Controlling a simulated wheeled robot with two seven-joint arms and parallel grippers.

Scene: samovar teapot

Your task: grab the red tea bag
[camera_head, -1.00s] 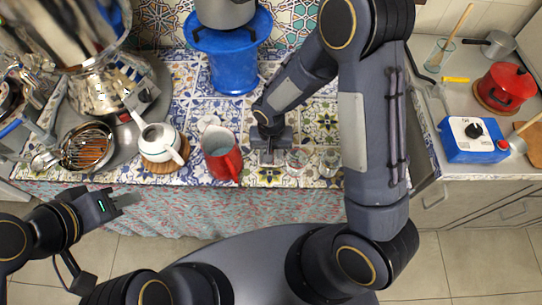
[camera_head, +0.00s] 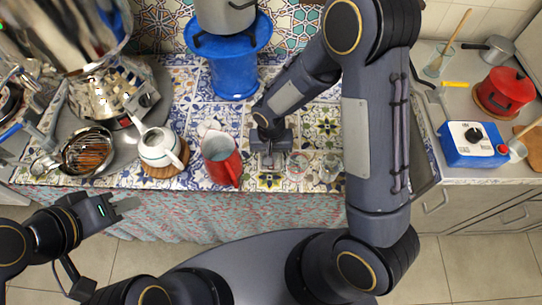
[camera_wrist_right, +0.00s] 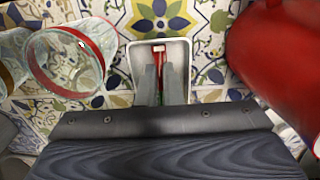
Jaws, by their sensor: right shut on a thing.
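A red tea bag (camera_wrist_right: 159,57) shows as a narrow red strip inside a small white open container (camera_wrist_right: 177,50) in the right wrist view. My right gripper (camera_wrist_right: 160,84) reaches down into this container, and its two fingers are shut on the red tea bag. The fingers hide part of the bag. In the head view my right gripper (camera_head: 270,157) is low over the tiled counter, just right of a red pitcher (camera_head: 222,160). My left gripper (camera_head: 127,207) is in front of the counter edge, its fingers apart and empty.
A glass with a red rim (camera_wrist_right: 68,58) stands close left of the container in the wrist view. A white teapot (camera_head: 159,148), a strainer (camera_head: 88,151) and a large samovar (camera_head: 75,35) stand at left. A blue stand (camera_head: 233,75) is behind.

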